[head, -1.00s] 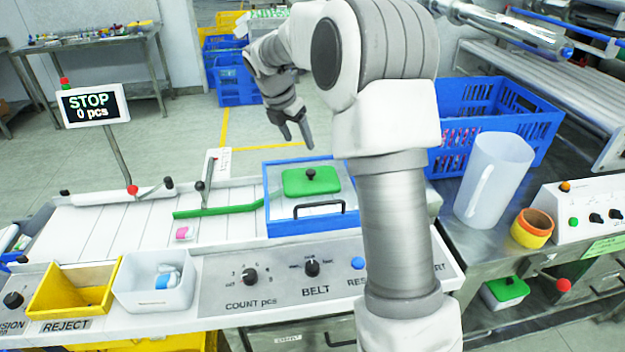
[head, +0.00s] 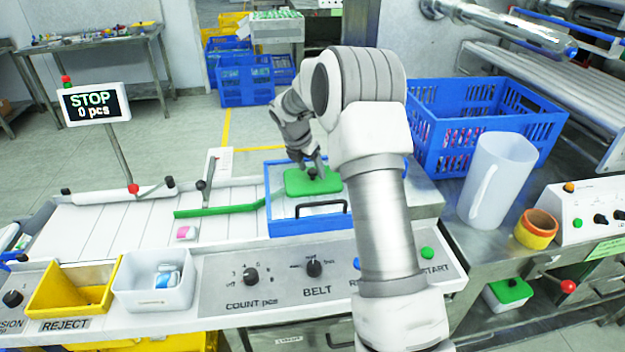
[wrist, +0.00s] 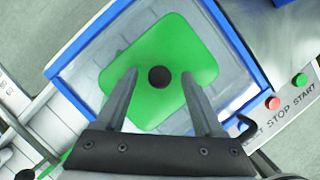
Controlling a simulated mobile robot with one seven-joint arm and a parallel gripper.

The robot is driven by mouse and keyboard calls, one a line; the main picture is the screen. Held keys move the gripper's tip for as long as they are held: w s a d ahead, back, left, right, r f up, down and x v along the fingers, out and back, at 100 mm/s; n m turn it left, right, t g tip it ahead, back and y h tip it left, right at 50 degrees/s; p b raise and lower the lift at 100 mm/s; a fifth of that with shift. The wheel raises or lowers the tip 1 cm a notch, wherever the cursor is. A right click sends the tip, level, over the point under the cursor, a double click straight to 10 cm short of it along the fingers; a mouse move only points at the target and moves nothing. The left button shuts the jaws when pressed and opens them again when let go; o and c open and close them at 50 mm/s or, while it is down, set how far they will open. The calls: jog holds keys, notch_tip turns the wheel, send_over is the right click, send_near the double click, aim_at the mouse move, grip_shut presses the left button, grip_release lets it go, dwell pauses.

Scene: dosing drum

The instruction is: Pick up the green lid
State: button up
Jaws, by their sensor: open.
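The green lid (head: 300,183) lies flat inside the blue-framed top of the machine, a clear panel with a dark handle at its front. A round black knob stands at the lid's middle; it shows in the wrist view (wrist: 160,77). My gripper (head: 311,168) is right over the lid, with its fingertips near the knob. In the wrist view my gripper (wrist: 158,78) is open, one finger on each side of the knob, with a gap on both sides. I cannot tell exactly how high the fingertips are above the lid.
A green guide bar (head: 215,211) lies to the left on the white belt. A second green lid (head: 511,290) is low on the right.

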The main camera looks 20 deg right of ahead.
jog(key=shift+f, duration=0.1)
grip_shut()
dwell(0.3)
